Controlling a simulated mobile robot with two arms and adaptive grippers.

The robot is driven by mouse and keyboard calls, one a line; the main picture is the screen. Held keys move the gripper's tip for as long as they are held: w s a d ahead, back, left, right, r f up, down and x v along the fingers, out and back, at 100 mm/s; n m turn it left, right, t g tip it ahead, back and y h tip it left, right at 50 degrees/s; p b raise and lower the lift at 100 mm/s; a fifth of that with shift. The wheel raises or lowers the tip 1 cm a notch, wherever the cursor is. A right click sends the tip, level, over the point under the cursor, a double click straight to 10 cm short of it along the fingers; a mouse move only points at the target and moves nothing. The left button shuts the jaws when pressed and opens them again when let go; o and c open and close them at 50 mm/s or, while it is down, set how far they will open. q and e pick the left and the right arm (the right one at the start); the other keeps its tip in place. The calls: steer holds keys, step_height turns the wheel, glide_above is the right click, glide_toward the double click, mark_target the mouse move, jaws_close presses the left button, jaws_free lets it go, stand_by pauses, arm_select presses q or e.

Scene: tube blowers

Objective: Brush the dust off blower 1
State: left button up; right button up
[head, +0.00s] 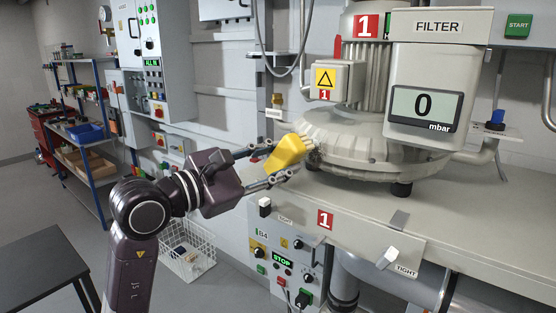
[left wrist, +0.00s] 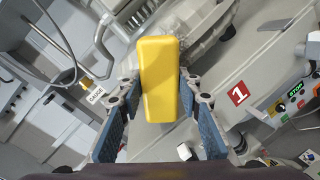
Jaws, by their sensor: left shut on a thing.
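Blower 1 (head: 365,140) is a cream, ribbed round casing with a finned motor, standing on the bench at the right of the head view. My left gripper (head: 277,160) is shut on a yellow brush (head: 288,152) at the casing's left rim. In the left wrist view the brush's yellow handle (left wrist: 163,80) stands between the two blue-padded fingers, with part of the casing beyond it. Pale bristles appear at the brush's far end, against or very close to the rim; I cannot tell whether they touch. Dust cannot be made out clearly. My right gripper is not in view.
A filter unit (head: 435,100) reading 0 mbar stands in front of the motor. The bench (head: 480,205) has a clamp tagged TIGHT (head: 393,257) at its front. A control panel (head: 283,262) is below. A wire basket (head: 188,250) and shelf rack (head: 85,140) stand left.

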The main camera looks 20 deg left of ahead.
arm_select(q)
steer(key=shift+x, duration=0.95)
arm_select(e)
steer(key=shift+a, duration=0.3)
arm_select(q)
steer(key=shift+s, duration=0.1)
